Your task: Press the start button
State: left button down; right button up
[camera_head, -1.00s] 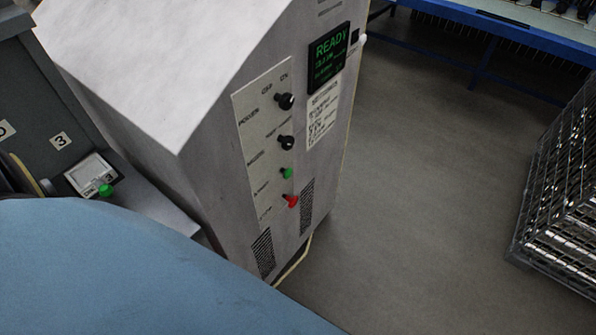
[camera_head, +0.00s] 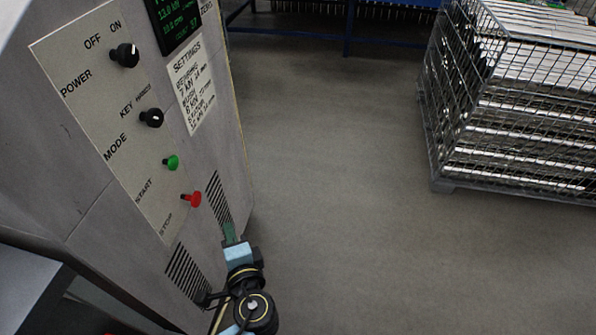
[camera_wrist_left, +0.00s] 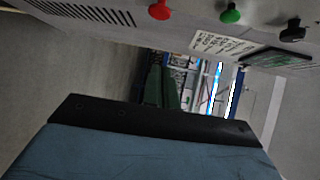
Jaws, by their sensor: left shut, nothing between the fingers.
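The green start button (camera_head: 172,162) is on the grey cabinet's labelled control panel (camera_head: 125,125), just above the red stop button (camera_head: 192,199). My left gripper (camera_head: 229,232) is below and to the right of the buttons in the head view, apart from both, near the vent slots. Its green fingers are shut and empty. In the left wrist view, the fingers (camera_wrist_left: 162,88) point away from the camera, with the red stop button (camera_wrist_left: 159,10) and green start button (camera_wrist_left: 230,16) at the top edge. My right gripper is not in view.
Black power knob (camera_head: 126,55) and mode knob (camera_head: 151,118) sit above the buttons. A dark display (camera_head: 175,20) and settings sheet (camera_head: 191,90) are beside them. A wire crate (camera_head: 510,110) stands at the right; the floor between is clear.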

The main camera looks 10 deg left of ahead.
aim_at(173, 163)
pick_arm(q)
notch_tip(173, 163, up, 8)
jog(key=a+n+t+y+b, duration=0.1)
jog(key=y, duration=0.2)
jog(key=shift+s+f, duration=0.15)
jog(key=shift+s, duration=0.05)
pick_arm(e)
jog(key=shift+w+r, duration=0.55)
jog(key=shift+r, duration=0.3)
pick_arm(q)
jog(key=shift+w+a, duration=0.1)
jog(key=s+a+x, duration=0.1)
jog(key=a+x, duration=0.1)
jog(key=x, duration=1)
jog(key=shift+a+r+b, duration=0.25)
jog(key=shift+r+b, duration=0.05)
jog(key=shift+r, duration=0.05)
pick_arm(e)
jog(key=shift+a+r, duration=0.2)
pick_arm(q)
jog(key=shift+s, duration=0.1)
